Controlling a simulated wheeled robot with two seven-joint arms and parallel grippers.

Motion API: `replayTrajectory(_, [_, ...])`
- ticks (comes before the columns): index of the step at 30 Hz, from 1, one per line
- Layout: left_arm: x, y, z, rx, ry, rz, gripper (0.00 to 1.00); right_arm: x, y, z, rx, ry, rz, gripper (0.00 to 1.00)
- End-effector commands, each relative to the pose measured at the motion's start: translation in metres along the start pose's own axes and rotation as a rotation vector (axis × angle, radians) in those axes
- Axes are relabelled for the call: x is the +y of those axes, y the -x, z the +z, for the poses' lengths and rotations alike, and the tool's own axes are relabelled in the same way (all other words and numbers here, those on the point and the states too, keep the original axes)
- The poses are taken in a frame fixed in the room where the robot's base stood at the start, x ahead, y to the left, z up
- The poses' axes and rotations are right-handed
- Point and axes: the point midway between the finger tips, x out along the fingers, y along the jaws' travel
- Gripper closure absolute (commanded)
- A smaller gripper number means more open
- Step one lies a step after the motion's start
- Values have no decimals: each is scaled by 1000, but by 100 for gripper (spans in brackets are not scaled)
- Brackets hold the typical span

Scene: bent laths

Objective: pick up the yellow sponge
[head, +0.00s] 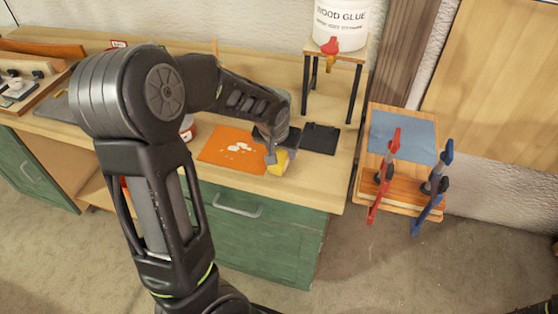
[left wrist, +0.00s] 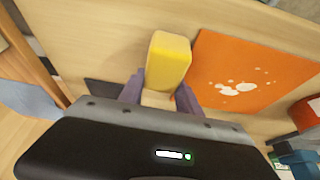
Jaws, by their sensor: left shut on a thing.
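The yellow sponge (head: 278,166) is at the front right of the wooden bench, by the right edge of the orange sheet. My left gripper (head: 274,152) is over it and shut on it. In the left wrist view the sponge (left wrist: 169,60) stands out between the two fingers of my left gripper (left wrist: 160,97), with a paler part nearer the palm. I cannot tell whether the sponge touches the bench top. My right gripper is not in view.
The orange sheet (head: 222,144) with white spots lies left of the sponge. A black flat object (head: 320,138) lies to its right. A wood glue tub (head: 340,22) stands on a raised stand behind. Red (head: 385,175) and blue (head: 433,186) clamps sit on boards at the right.

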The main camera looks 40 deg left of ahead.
Motion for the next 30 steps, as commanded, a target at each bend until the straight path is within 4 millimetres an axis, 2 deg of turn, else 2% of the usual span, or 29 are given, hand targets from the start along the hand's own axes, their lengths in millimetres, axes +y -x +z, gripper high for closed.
replayTrajectory(1, [0, 0, 0, 0, 0, 0, 87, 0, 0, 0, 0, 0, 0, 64])
replayTrajectory(5, [0, 0, 0, 0, 0, 0, 97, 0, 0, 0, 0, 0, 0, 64])
replayTrajectory(12, [0, 1, 0, 1, 0, 0, 98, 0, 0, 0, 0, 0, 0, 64])
replayTrajectory(16, [0, 8, -4, 3, 0, 0, 98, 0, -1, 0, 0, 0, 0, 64])
replayTrajectory(20, [0, 24, -12, 7, 1, 2, 98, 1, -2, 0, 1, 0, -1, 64])
replayTrajectory(30, [0, 81, -35, 4, 1, 1, 98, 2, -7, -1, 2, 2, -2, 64])
